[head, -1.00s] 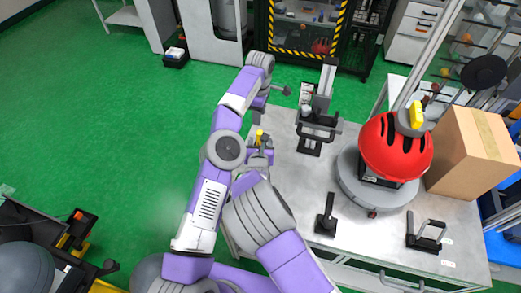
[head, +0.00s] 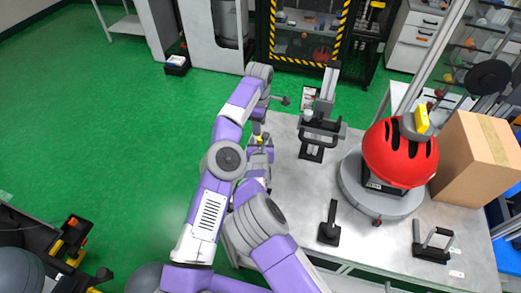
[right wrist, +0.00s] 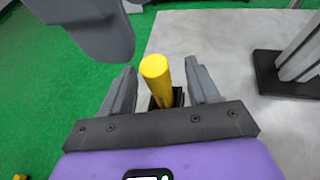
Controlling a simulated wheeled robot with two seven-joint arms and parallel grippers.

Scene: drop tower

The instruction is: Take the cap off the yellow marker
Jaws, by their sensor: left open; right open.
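The yellow marker (head: 260,139) is small in the head view, at the left edge of the grey table. In the right wrist view the yellow marker (right wrist: 157,80) stands between the fingers of my right gripper (right wrist: 161,72), with a gap on each side; a dark part shows behind it. Where its cap ends cannot be told. In the head view my right gripper (head: 259,152) is just below the marker, partly hidden by my arm. My left gripper (head: 259,122) points down from above, close over the marker. Both grippers are open and neither holds the marker.
A black-based stand (head: 320,130) is just right of the marker. A red helmet (head: 400,152) on a round grey base, a cardboard box (head: 474,155), a black upright holder (head: 329,225) and a black bracket (head: 433,243) stand farther right. Green floor (head: 110,130) is open on the left.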

